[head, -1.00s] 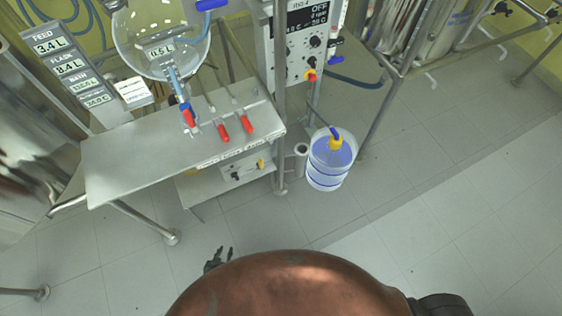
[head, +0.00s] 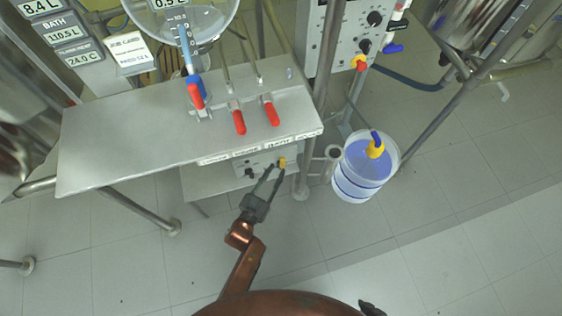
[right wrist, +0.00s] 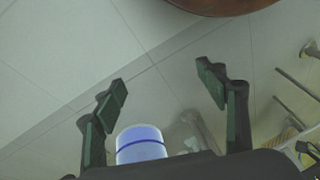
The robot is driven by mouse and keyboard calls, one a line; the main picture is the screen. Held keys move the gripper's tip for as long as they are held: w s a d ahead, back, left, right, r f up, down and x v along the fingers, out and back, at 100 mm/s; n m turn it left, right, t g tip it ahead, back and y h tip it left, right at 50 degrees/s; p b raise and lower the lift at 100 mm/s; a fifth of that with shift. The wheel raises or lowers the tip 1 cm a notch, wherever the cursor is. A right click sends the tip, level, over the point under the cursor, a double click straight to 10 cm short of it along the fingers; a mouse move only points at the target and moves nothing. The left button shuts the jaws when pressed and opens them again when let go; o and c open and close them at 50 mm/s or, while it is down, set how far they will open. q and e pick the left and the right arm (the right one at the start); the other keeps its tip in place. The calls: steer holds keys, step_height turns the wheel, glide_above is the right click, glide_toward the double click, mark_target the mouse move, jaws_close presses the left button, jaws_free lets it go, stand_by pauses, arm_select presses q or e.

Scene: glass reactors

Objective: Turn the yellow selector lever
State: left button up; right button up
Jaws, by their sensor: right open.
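The yellow selector lever (head: 282,162) sits on the front of a small grey panel (head: 262,162) under the steel shelf's front edge. My left gripper (head: 275,171) reaches up from below in the head view. Its two fingers are apart, with the tips just below and left of the lever. Whether they touch it I cannot tell. My right gripper (right wrist: 162,82) is open and empty in the right wrist view, above bare floor.
The steel shelf (head: 120,140) carries several red-handled valves (head: 238,120) under a glass vessel (head: 190,18). A blue-filled container (head: 362,178) stands on the floor to the right. It also shows in the right wrist view (right wrist: 140,148). Steel posts stand nearby.

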mark_target(281, 163)
arm_select(q)
steer(key=x, duration=0.1)
steer(key=b+x, duration=0.1)
steer(key=x, duration=0.1)
steer(key=shift+w+d+f, duration=0.1)
steer(key=shift+w+f, duration=0.15)
steer(key=shift+w+d+r+b, duration=0.15)
steer(key=shift+w+d+b, duration=0.05)
steer(key=shift+w+b, duration=0.2)
arm_select(e)
steer(key=w+a+f+t, duration=0.2)
steer(key=w+f, duration=0.1)
steer(key=shift+a+f+y, duration=0.2)
steer(key=shift+a+y, duration=0.05)
steer(key=shift+y, duration=0.15)
arm_select(q)
steer(key=shift+c, duration=0.6)
jaws_close()
